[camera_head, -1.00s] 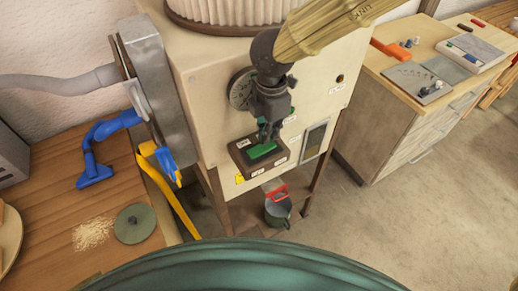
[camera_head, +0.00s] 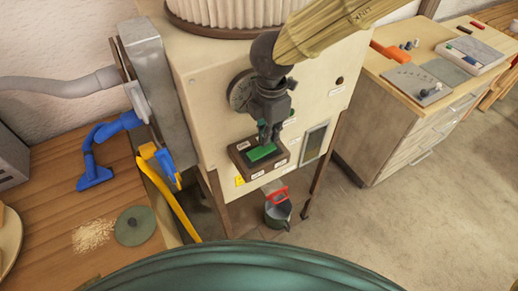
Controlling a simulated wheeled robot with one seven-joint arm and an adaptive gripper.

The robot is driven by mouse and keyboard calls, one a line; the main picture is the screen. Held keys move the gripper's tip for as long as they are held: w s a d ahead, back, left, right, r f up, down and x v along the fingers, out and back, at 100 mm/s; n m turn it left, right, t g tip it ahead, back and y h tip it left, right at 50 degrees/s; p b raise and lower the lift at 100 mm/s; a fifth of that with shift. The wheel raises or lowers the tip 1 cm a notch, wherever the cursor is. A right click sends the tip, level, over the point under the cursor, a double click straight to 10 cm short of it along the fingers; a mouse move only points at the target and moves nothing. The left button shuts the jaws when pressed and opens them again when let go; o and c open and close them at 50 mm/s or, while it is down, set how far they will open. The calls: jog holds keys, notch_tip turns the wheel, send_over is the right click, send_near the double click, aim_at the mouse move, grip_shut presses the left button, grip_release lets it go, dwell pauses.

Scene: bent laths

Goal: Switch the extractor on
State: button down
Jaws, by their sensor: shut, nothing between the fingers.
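The extractor (camera_head: 320,110) is a large cream cabinet with a pale pleated filter (camera_head: 235,10) on top. On its front is a dark switch box with a green switch (camera_head: 263,152) and small white labels. My gripper (camera_head: 270,140) is shut and empty. Its fingertips are at the upper edge of the green switch, in front of the box. I cannot tell whether they touch it. My wrist and gripper hide part of the cabinet front, including part of a round dark dial (camera_head: 240,92). The switch's position is too small to tell.
A wooden bench (camera_head: 60,205) at left holds a blue nozzle (camera_head: 95,172), a green disc (camera_head: 135,225) and sawdust. A bucket (camera_head: 278,212) stands below. A drawer cabinet (camera_head: 410,140) is at right, with open floor before it.

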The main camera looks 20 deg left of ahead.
aim_at(269, 146)
jog(key=shift+f+b, duration=0.65)
jog(key=shift+f, duration=0.65)
dwell(1.3)
jog(key=shift+r, duration=0.1)
jog(key=shift+r+p, duration=2.95)
jog(key=shift+r, duration=0.55)
